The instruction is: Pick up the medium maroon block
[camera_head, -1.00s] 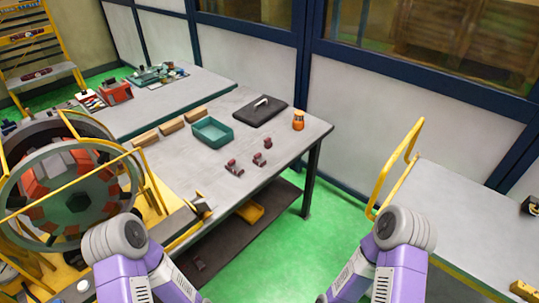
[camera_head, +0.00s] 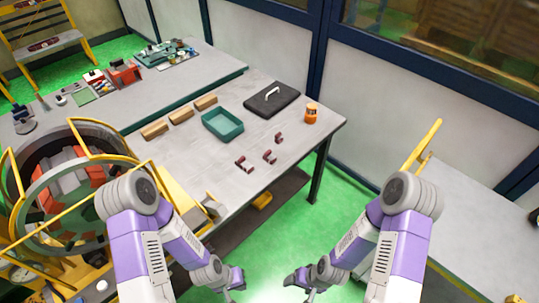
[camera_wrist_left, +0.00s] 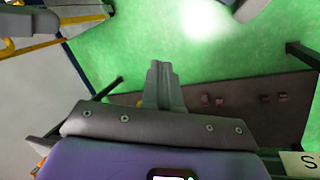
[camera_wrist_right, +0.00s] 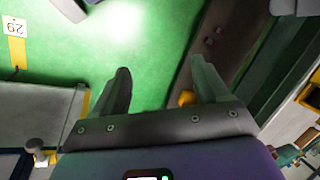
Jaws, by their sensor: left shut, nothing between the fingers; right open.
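Three maroon blocks lie on the grey table in the head view: one at the left (camera_head: 243,164), one in the middle (camera_head: 270,156) and one at the back right (camera_head: 279,138). They look close in size, and I cannot tell for sure which is the medium one. My left gripper (camera_head: 238,289) is shut and empty, low in front of the table; its closed fingers show in the left wrist view (camera_wrist_left: 160,72). My right gripper (camera_head: 297,286) is open and empty to its right; its spread fingers show in the right wrist view (camera_wrist_right: 160,72). Both are well apart from the blocks.
A teal tray (camera_head: 222,126), a black case with a light handle (camera_head: 271,99), an orange jar (camera_head: 311,113) and wooden blocks (camera_head: 180,117) stand on the table. A yellow-framed stator machine (camera_head: 70,185) is at the left. Dark red pieces (camera_wrist_left: 212,100) lie on a lower shelf.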

